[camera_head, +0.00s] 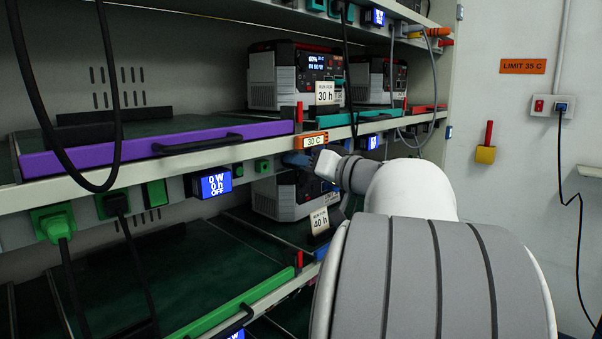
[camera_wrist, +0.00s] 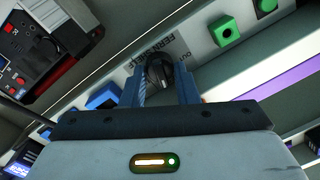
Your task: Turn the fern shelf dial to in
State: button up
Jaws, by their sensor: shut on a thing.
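The fern shelf dial (camera_wrist: 157,74) is a dark round knob on the pale rail in the wrist view. Lettering beside it reads FERN SHELF, partly covered, and a small OUT mark is near it. My gripper (camera_wrist: 163,82) has its two blue fingers on either side of the dial, shut on it. In the head view my gripper (camera_head: 297,159) is at the shelf rail just under the orange 30 C tag, and the dial is hidden there. Which mark the dial points to cannot be told.
Green sockets (camera_wrist: 226,31) sit beside the dial on the rail. A display (camera_head: 216,184) reads 0 W, 0 h, OFF. Power units (camera_head: 296,75) stand on the shelves. Black cables (camera_head: 65,160) hang at the left. A purple-edged tray (camera_head: 90,156) lies at left.

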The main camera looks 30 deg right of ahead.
jog(key=shift+m, duration=0.7)
jog(key=o, duration=1)
jog(key=shift+c, duration=0.2)
jog(key=shift+r, duration=0.1)
